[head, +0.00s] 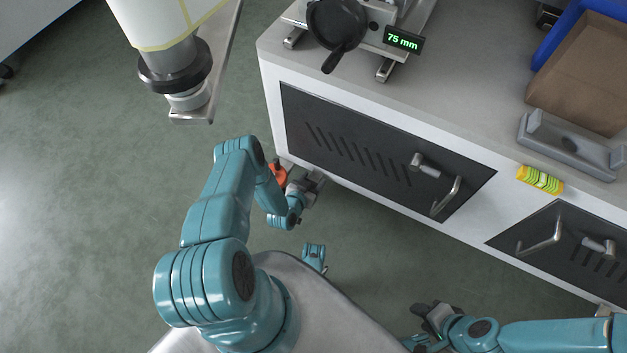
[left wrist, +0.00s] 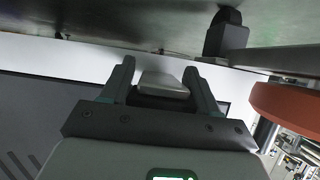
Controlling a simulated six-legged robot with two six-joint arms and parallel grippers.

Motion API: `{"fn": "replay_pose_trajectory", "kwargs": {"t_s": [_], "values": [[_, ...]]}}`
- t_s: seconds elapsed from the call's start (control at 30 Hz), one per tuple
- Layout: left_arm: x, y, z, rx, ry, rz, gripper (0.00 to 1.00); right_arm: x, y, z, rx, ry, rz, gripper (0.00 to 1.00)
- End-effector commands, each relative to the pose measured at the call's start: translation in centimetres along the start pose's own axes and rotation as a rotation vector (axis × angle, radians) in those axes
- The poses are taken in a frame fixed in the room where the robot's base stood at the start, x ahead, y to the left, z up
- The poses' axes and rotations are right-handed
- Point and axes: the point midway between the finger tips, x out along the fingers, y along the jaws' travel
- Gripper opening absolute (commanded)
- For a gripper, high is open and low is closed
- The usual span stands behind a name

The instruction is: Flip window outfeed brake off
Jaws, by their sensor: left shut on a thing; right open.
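My left gripper (head: 318,182) is low beside the white cabinet front, left of the dark slotted door. In the left wrist view its two fingers (left wrist: 160,88) are closed on a small light-grey block (left wrist: 162,80) with a dark underside. I cannot tell whether this block is the lever of the window outfeed brake, and no label is readable. An orange-red part (head: 277,173) is just left of the gripper; it also shows large at the right in the left wrist view (left wrist: 288,112). My right gripper (head: 432,317) is open and empty, low in front of the cabinets.
The white cabinet has dark doors (head: 375,150) with protruding handles. On its top are a black-handled device with a 75 mm display (head: 403,39), a grey cradle (head: 570,147) and a cardboard box (head: 585,75). A yellow-green block (head: 540,179) is on the front edge. Left floor is clear.

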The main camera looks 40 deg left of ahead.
Motion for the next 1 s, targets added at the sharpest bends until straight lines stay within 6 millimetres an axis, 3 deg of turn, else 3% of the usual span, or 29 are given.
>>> {"fn": "replay_pose_trajectory", "kwargs": {"t_s": [0.17,0.2,0.23,0.53,0.67,1.0], "values": [[0.0,0.1,0.2,-0.002,-0.004,0.0,0.05,0.0,0.0,0.0,-0.001,0.001,0.0,0.43],[0.0,0.1,0.2,-0.002,-0.004,0.0,0.69,0.0,0.0,0.0,-0.001,0.001,0.0,0.43],[0.0,0.1,0.2,-0.002,-0.004,0.0,0.79,0.1,0.0,0.0,-0.001,0.001,0.0,0.43],[-0.1,0.3,0.1,-0.001,-0.002,0.0,0.81,0.0,0.0,0.0,-0.001,0.001,0.0,0.43],[-1.2,0.3,0.0,-0.001,-0.004,-0.002,0.81,-0.6,-0.3,0.1,-0.003,-0.002,0.0,0.43],[-9.8,0.2,-0.2,-0.006,-0.007,-0.005,0.81,-3.7,-2.0,0.9,-0.026,-0.024,-0.003,0.43]]}}
